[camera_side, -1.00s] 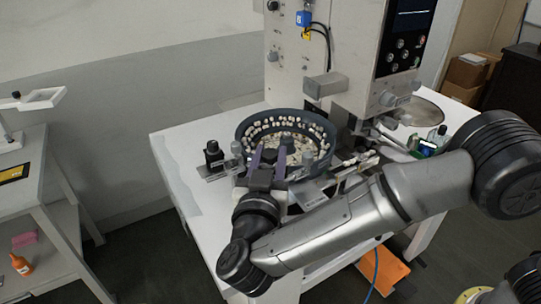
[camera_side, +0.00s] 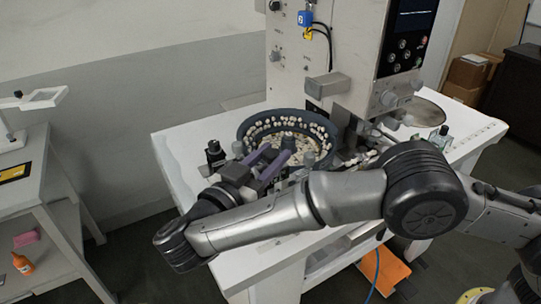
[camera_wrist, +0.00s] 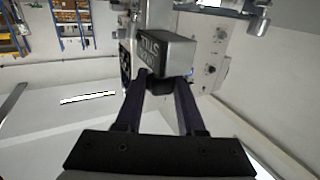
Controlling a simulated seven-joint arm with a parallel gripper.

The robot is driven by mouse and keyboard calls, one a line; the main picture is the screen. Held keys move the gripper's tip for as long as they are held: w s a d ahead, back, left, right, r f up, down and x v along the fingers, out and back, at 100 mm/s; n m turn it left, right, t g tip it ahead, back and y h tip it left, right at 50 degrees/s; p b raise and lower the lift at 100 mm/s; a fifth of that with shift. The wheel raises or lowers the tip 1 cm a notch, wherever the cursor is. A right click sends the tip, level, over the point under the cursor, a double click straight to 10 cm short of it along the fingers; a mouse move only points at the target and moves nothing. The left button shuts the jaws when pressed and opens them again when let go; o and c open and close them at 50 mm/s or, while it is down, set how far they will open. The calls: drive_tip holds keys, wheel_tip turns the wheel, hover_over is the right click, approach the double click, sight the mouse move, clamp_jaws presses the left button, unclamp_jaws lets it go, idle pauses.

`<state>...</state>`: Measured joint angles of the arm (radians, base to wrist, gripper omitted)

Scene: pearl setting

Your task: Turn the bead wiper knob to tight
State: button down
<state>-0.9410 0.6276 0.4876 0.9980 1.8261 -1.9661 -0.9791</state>
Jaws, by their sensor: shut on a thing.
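My gripper (camera_side: 275,155) is at the front of the dark blue bead bowl (camera_side: 246,128) in the side view, its two purple fingers pointing right and slightly up. In the wrist view my gripper (camera_wrist: 160,84) is shut on a small dark part (camera_wrist: 160,87) between the fingertips. I take this to be the bead wiper knob. The fingers hide most of it, and its setting mark cannot be read.
The tall machine (camera_side: 320,50) rises behind the bowl with a protruding grey block (camera_side: 326,85). The white table (camera_side: 180,145) is bare at its left end.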

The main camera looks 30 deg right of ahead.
drive_tip(key=shift+d+r, duration=0.1)
drive_tip(key=shift+r, duration=0.1)
drive_tip(key=c, duration=0.7)
unclamp_jaws()
drive_tip(key=shift+o, duration=0.9)
drive_tip(key=shift+f, duration=0.1)
drive_tip(key=shift+n+t, duration=0.3)
drive_tip(key=shift+t, duration=0.1)
drive_tip(key=n+t+y, duration=0.4)
drive_tip(key=t+y, duration=0.1)
drive_tip(key=shift+s+n, duration=0.1)
drive_tip(key=shift+n, duration=0.2)
drive_tip(key=n+t+y, duration=0.2)
drive_tip(key=y, duration=0.2)
drive_tip(key=n+t+y, duration=0.1)
drive_tip(key=n+y, duration=0.2)
drive_tip(key=shift+d+t+y, duration=0.15)
drive_tip(key=shift+t+y, duration=0.25)
drive_tip(key=n+y, duration=0.2)
drive_tip(key=y, duration=0.2)
drive_tip(key=n+y, duration=0.3)
drive_tip(key=y, duration=0.1)
drive_tip(key=shift+d+n, duration=0.1)
drive_tip(key=shift+n, duration=0.2)
drive_tip(key=shift+f+n+g+y, duration=0.1)
drive_tip(key=shift+n+g+y, duration=1.15)
drive_tip(key=shift+y, duration=0.85)
